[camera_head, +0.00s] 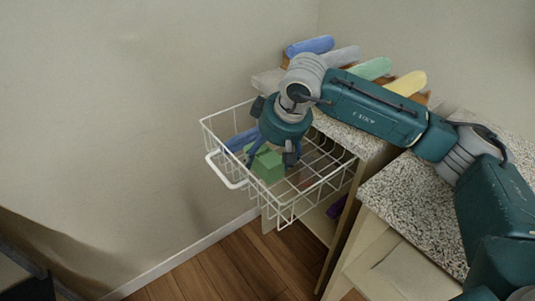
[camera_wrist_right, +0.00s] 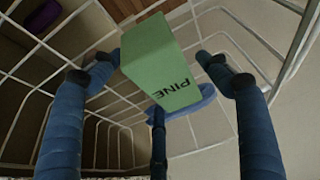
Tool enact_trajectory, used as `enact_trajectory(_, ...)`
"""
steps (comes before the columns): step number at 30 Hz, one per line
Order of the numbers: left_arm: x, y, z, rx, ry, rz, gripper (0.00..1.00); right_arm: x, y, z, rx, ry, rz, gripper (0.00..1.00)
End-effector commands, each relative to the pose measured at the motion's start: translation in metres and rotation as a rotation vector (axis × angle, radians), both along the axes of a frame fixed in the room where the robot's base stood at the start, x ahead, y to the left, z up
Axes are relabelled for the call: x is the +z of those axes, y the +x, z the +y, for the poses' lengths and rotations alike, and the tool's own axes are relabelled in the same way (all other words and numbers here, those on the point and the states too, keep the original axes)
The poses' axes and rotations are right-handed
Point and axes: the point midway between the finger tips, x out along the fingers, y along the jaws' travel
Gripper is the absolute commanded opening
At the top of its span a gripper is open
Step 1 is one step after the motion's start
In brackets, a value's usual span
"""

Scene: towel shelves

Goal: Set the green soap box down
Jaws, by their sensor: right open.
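The green soap box (camera_head: 267,166) is inside the white wire basket (camera_head: 318,192), which juts out from the shelf unit. In the right wrist view the box (camera_wrist_right: 165,65) shows the word PINE and sits tilted in the picture between my fingers. My right gripper (camera_head: 272,156) reaches down into the basket from above, with its fingers spread around the box. In the right wrist view gaps show between the side fingertips (camera_wrist_right: 158,68) and the box. The box's underside is hidden, so its contact with the basket floor cannot be seen. My left gripper is out of view.
A blue item (camera_head: 240,140) lies in the basket beside the box. Rolled blue (camera_head: 310,45), green (camera_head: 372,68) and yellow (camera_head: 408,83) towels lie behind my right arm. A speckled countertop (camera_head: 415,205) is at right. A purple item (camera_head: 335,206) is on a lower shelf.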

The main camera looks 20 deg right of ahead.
Motion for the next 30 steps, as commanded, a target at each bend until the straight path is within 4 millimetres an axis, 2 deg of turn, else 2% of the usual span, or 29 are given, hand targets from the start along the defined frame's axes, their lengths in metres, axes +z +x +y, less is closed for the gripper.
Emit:
enact_trajectory(2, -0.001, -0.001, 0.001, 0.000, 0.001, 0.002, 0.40, 0.003, 0.000, 0.000, 0.000, 0.000, 0.000, 0.76)
enact_trajectory(5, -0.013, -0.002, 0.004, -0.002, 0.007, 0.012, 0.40, 0.017, -0.004, -0.002, 0.001, 0.000, -0.004, 0.76)
enact_trajectory(12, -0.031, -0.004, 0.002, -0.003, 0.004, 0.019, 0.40, 0.067, -0.023, -0.009, 0.000, 0.000, -0.005, 0.76)
enact_trajectory(18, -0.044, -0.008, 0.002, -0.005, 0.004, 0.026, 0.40, 0.099, -0.036, -0.014, 0.000, 0.000, -0.002, 0.76)
enact_trajectory(22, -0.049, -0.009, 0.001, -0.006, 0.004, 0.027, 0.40, 0.110, -0.041, -0.015, 0.000, 0.001, -0.002, 0.76)
enact_trajectory(30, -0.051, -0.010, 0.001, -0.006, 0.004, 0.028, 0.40, 0.113, -0.043, -0.016, 0.000, 0.000, 0.001, 0.76)
